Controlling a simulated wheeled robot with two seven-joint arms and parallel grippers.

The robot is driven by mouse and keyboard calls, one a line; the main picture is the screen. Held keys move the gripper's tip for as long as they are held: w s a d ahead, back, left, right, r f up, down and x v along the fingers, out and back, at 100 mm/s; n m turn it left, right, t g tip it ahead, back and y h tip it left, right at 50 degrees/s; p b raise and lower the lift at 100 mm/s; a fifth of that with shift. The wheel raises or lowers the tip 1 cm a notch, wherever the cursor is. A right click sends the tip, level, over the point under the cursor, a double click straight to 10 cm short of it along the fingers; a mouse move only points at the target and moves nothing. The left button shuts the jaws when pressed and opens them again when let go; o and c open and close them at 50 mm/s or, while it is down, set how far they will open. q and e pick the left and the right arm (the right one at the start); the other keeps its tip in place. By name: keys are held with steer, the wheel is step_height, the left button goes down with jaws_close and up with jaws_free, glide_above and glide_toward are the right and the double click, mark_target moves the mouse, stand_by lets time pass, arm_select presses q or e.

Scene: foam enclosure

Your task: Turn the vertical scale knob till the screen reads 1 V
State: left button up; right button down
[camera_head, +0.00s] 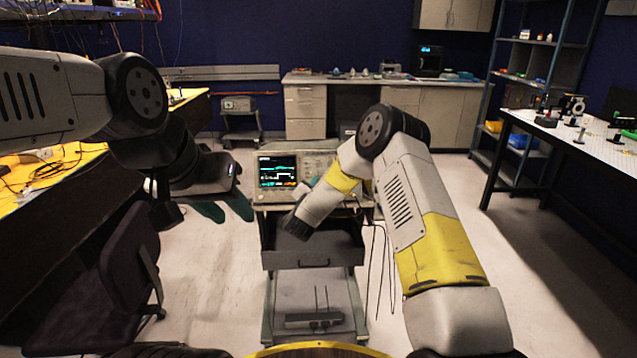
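The oscilloscope (318,161) stands on top of a grey cart in the middle of the head view. Its lit screen (278,171) shows coloured traces, but the readout is too small to read. The vertical scale knob cannot be made out; my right arm covers part of the front panel. My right arm reaches in front of the panel. A small teal patch at its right gripper (311,182) shows by the panel; the rest is hidden.
The cart (312,258) has a drawer and a lower shelf, with cables hanging at its right. A dark chair (110,270) and a yellow-topped bench (50,185) are at left. A white table (590,140) stands at right. The floor on both sides of the cart is clear.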

steer(key=shift+m+g+h, duration=0.3)
steer(key=shift+m, duration=0.4)
steer(key=c, duration=1.6)
jaws_free()
steer(key=v, duration=0.7)
steer(key=shift+s+a, duration=0.15)
steer(key=shift+s, duration=0.25)
